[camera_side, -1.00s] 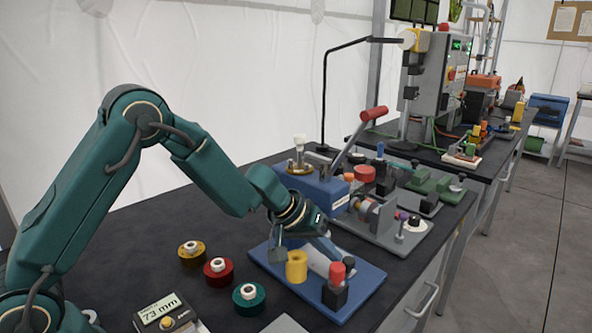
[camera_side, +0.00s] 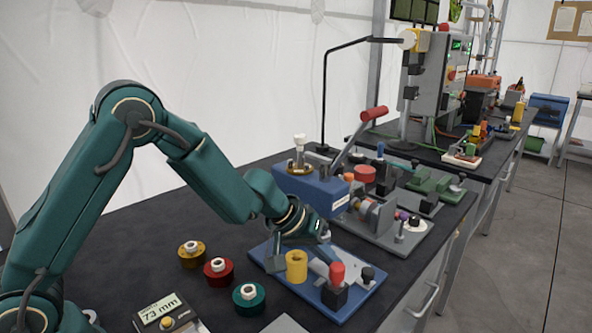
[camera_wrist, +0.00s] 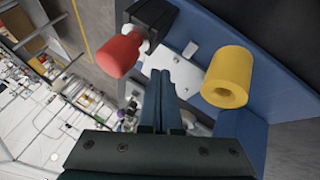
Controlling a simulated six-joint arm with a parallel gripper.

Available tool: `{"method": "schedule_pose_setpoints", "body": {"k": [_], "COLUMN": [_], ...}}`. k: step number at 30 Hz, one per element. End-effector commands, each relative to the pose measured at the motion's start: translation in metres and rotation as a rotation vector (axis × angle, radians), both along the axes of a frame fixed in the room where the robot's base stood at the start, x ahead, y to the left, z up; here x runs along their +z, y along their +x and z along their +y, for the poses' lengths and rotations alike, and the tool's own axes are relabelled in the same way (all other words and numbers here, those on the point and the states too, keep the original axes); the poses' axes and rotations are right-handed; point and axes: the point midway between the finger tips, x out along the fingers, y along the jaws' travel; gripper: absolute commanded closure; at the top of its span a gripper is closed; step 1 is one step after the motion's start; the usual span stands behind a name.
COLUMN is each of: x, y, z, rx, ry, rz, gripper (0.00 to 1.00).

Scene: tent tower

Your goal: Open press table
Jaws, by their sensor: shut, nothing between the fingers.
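The blue press (camera_side: 325,190) with its red-handled lever (camera_side: 374,114) stands behind my gripper. In front lies a blue base plate (camera_side: 350,309) with a pale metal plate (camera_side: 318,268), a yellow cylinder (camera_side: 296,266), a red knob (camera_side: 337,272) on a black block, and a black knob (camera_side: 367,274). My gripper (camera_side: 330,254) is low over the plate, between the yellow cylinder and the press. In the wrist view its fingers (camera_wrist: 161,78) are together and empty, pointing toward the pale plate (camera_wrist: 172,66), between the red knob (camera_wrist: 122,52) and the yellow cylinder (camera_wrist: 228,78). Whether they touch anything is unclear.
Yellow (camera_side: 191,255), red (camera_side: 218,272) and green (camera_side: 249,299) ring-topped pieces stand left of the plate. A display reading 73 mm (camera_side: 160,311) is at the front left. Grey fixtures (camera_side: 398,222) crowd the right. The table behind the ring-topped pieces is clear.

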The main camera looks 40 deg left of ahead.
Motion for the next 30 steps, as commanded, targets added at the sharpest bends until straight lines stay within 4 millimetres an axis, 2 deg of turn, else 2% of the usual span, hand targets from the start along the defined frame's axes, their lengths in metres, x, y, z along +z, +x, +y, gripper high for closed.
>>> {"method": "schedule_pose_setpoints", "body": {"k": [1,6,15,30], "x": [0.002,0.024,0.048,0.078], "y": [-0.005,-0.019,-0.034,-0.055], "z": [0.012,0.015,0.023,0.032], "rx": [0.008,0.0,0.002,0.0], "ry": [-0.001,0.001,-0.002,-0.001], "rz": [-0.001,-0.004,-0.005,-0.003], "gripper": [1.0,1.0,1.0,1.0]}}
